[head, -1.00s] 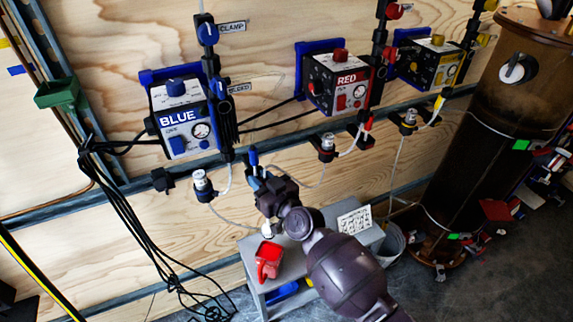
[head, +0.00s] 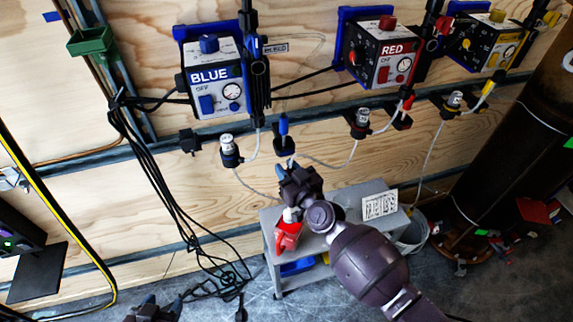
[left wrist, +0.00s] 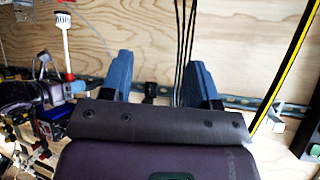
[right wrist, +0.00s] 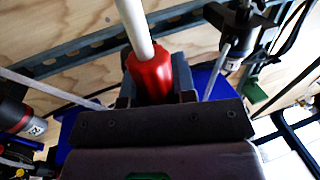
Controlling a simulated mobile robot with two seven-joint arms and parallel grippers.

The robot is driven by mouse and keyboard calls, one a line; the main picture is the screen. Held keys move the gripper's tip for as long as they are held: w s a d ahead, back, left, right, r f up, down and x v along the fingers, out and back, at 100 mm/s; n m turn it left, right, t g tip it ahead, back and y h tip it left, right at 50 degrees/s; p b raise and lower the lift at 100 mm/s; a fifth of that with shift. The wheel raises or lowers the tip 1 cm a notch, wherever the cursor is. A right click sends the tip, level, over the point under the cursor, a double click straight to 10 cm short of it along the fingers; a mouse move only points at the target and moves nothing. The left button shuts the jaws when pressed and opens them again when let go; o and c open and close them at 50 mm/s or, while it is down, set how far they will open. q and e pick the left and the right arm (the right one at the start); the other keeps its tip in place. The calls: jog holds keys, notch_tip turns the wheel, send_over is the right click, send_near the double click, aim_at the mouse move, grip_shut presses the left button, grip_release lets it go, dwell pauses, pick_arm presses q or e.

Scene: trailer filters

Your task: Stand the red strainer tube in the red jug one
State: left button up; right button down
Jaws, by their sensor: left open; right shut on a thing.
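My right gripper (head: 292,172) is shut on the red body of the strainer tube (right wrist: 150,75). The tube's white stem (right wrist: 133,22) extends away from the fingers. In the head view a white part of the tube (head: 290,214) shows below the gripper, over the mouth of the red jug (head: 287,238). I cannot tell how far it is inside. The jug stands upright on the left end of a grey bench. My left gripper (head: 158,308) is at the bottom edge of the head view, away from the jug. Its blue fingers (left wrist: 160,82) are open and empty.
The grey bench (head: 268,225) has a white printed card (head: 380,205) at its right. A bucket (head: 412,235) stands beside it. Blue, red and yellow control boxes hang on the wood wall behind. Black cables (head: 165,190) hang between my left gripper and the wall.

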jog(key=shift+f+b, duration=3.2)
jog(key=shift+f, duration=1.9)
jog(key=shift+f+b, duration=0.75)
jog(key=shift+f, duration=0.35)
pick_arm(q)
notch_tip(320, 180, down, 7)
jog(key=g, duration=0.1)
jog(key=shift+s+f, duration=0.15)
jog(key=shift+f, duration=0.05)
pick_arm(e)
jog(key=shift+f, duration=0.15)
pick_arm(q)
jog(key=shift+w+d+r, duration=0.1)
jog(key=shift+w+r, duration=0.05)
jog(key=shift+w, duration=0.05)
jog(key=shift+s, duration=0.1)
pick_arm(e)
jog(key=c, duration=0.9)
grip_release()
pick_arm(q)
jog(key=shift+s, duration=0.35)
pick_arm(e)
jog(key=shift+o, duration=0.3)
